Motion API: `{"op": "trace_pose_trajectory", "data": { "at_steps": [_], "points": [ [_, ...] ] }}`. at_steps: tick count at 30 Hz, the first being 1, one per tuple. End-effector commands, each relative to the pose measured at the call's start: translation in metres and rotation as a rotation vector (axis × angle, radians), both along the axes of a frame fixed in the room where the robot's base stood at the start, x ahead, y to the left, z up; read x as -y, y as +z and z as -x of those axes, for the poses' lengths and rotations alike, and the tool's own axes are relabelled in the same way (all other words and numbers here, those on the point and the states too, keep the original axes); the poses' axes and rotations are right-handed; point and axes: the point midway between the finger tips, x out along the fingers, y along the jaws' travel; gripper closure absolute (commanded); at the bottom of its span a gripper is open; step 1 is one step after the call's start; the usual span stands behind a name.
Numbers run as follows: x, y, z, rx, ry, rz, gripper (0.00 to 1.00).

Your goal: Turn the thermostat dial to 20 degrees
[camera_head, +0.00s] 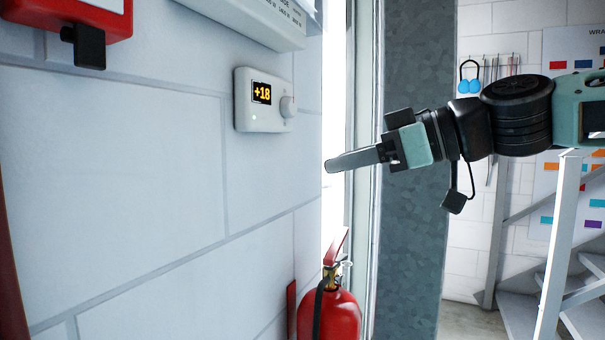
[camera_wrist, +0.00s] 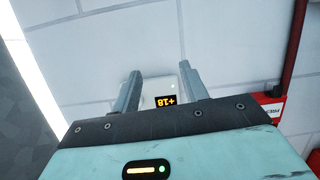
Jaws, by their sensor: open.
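The white thermostat (camera_head: 246,118) is on the white block wall in the head view. Its dark display (camera_head: 262,93) reads +18 in orange, and its round dial (camera_head: 288,106) is at its right side. My gripper (camera_head: 330,165) is to the right of and below the dial in that view, apart from it, with its fingers pointing left. In the wrist view my gripper (camera_wrist: 158,76) is open and empty. The thermostat (camera_wrist: 155,84) shows upside down between the fingers, with the +18 display (camera_wrist: 165,101) readable. I cannot make out the dial there; the left finger may hide it.
A grey-white box (camera_head: 250,18) is above the thermostat, and a red box (camera_head: 70,20) with a black part is at upper left. A red fire extinguisher (camera_head: 338,312) stands below my gripper. A doorway edge and grey pillar (camera_head: 415,220) are to the right.

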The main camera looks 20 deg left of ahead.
Motion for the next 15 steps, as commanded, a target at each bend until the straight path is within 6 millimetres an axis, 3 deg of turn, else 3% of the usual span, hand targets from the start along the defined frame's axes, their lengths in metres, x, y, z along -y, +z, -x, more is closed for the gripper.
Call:
{"op": "trace_pose_trajectory", "data": {
  "at_steps": [1, 3, 7, 11, 15],
  "points": [
    [0.019, 0.020, -0.024, 0.039, -0.028, -0.098, 0.56],
    [0.038, 0.050, -0.041, 0.092, -0.053, -0.181, 0.56],
    [0.058, 0.079, -0.056, 0.140, -0.080, -0.258, 0.56],
    [0.056, 0.087, -0.060, 0.151, -0.084, -0.275, 0.56],
    [0.036, 0.088, -0.061, 0.151, -0.081, -0.272, 0.56]
  ]
}}
